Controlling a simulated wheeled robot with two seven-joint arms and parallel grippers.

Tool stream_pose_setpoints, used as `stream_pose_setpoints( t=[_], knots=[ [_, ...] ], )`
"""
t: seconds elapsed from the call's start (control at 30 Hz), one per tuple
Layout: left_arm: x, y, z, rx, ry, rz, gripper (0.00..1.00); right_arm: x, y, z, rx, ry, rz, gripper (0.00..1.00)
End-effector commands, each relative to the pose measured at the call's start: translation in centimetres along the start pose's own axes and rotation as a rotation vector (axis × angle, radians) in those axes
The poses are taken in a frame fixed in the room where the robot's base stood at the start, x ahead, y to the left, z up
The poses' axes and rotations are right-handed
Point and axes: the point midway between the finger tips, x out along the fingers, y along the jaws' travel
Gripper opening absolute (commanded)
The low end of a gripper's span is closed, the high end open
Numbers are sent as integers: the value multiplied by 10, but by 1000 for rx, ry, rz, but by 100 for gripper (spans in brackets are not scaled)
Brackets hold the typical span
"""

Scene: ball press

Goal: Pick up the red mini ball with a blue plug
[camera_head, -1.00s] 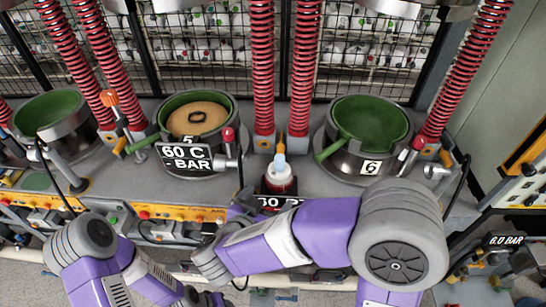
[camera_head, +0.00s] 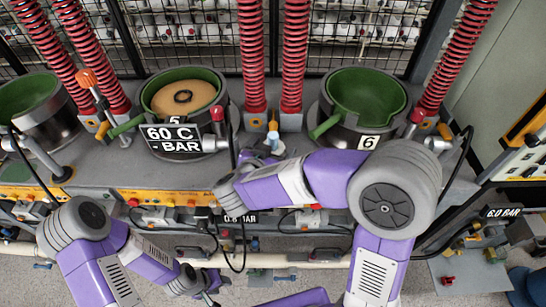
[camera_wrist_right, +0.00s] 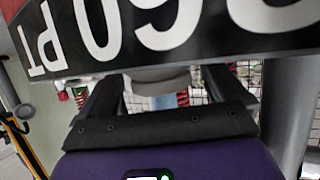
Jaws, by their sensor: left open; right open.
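A light-blue plug (camera_head: 274,140) sticks up behind my right forearm, between the two middle pots. In the head view the ball under it is hidden by my arm. My right gripper's fingers are hidden behind my wrist in the head view. In the right wrist view the right gripper (camera_wrist_right: 163,88) is open, its dark fingers apart under a black sign (camera_wrist_right: 180,35) with large white characters. A pale rounded surface shows between the fingers; I cannot tell what it is. My left gripper (camera_head: 207,294) is low, left of centre, well away from the plug.
A pot (camera_head: 222,125) with a tan filling and a "60 C - BAR" sign stands left of the plug. An empty-looking green-lined pot (camera_head: 402,118) marked 6 stands right. Red springs (camera_head: 252,60) rise behind. Hoses and valves line the bench front.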

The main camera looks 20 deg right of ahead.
Motion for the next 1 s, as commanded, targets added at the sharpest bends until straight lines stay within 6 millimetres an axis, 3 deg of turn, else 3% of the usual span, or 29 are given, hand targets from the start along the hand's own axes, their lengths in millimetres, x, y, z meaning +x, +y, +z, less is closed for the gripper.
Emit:
stream_pose_setpoints(
  t=[0.13, 0.37, 0.73, 1.0],
  knots=[
    [8, -3, 0, 0, 0, 0, 43, 22, 1, 1, 0, -1, 3, 98],
    [7, -3, 0, 0, 0, 0, 43, 24, 0, 0, -1, 0, 0, 98],
    [7, -3, 0, 0, 0, 0, 43, 24, 0, 0, -1, -1, 1, 42],
    [7, -3, 0, 0, 0, 0, 43, 24, 0, 1, -2, -2, 0, 41]
  ],
)
